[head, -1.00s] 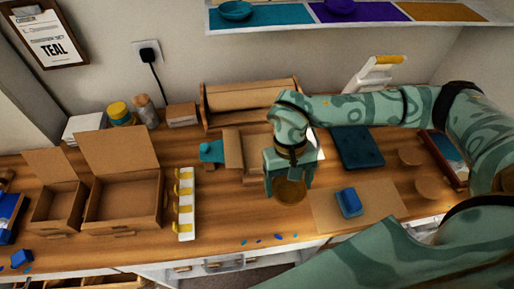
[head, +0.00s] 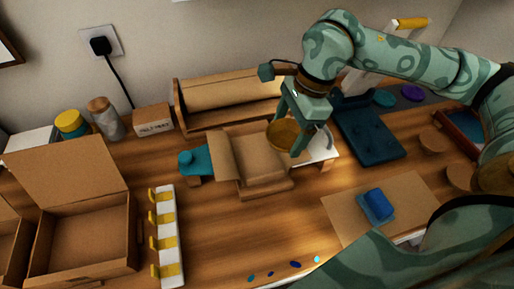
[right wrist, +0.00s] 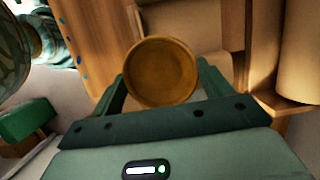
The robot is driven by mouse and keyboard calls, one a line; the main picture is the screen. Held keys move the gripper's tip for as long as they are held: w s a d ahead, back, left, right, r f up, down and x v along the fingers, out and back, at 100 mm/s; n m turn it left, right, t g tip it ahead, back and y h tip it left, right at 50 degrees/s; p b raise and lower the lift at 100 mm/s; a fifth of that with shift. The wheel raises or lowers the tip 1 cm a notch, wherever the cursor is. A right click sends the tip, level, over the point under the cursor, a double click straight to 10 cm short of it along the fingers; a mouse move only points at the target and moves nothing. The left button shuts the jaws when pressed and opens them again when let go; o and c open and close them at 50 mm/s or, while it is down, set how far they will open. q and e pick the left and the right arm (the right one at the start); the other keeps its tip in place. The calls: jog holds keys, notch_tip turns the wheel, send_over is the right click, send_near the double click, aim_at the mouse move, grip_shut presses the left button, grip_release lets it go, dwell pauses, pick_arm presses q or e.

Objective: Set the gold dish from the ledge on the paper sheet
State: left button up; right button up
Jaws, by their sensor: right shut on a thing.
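The gold dish (head: 281,134) is round and shallow, and hangs tilted from my right gripper (head: 295,128). The gripper is shut on its rim, in the air above the back middle of the worktop. In the right wrist view the dish (right wrist: 161,72) sits between the two fingers, looking empty. A flat brown sheet (head: 345,207), which looks like paper, lies at the front right with a blue block (head: 378,204) on it. The dish is up and left of this sheet in the head view. The ledge is out of view now. My left gripper is not in view.
Open cardboard boxes (head: 82,243) and a white rack with yellow hooks (head: 168,250) stand left. A cardboard piece (head: 250,158) and white stand (head: 322,152) are near the dish.

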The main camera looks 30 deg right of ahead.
jog(key=b, duration=0.2)
send_over(255, 157)
jog(key=d, duration=0.1)
jog(key=f, duration=0.6)
jog(key=shift+s+d+f, duration=0.15)
jog(key=shift+s, duration=0.15)
jog(key=f, duration=0.1)
jog(key=f+b, duration=0.2)
jog(key=f, duration=0.1)
jog(key=shift+w, duration=0.3)
jog(key=shift+r, duration=0.15)
jog(key=shift+s+a, duration=0.1)
jog(key=shift+a, duration=0.1)
jog(key=o, duration=1)
jog(key=shift+o, duration=0.2)
jog(key=p+v, duration=0.4)
jog(key=v, duration=0.8)
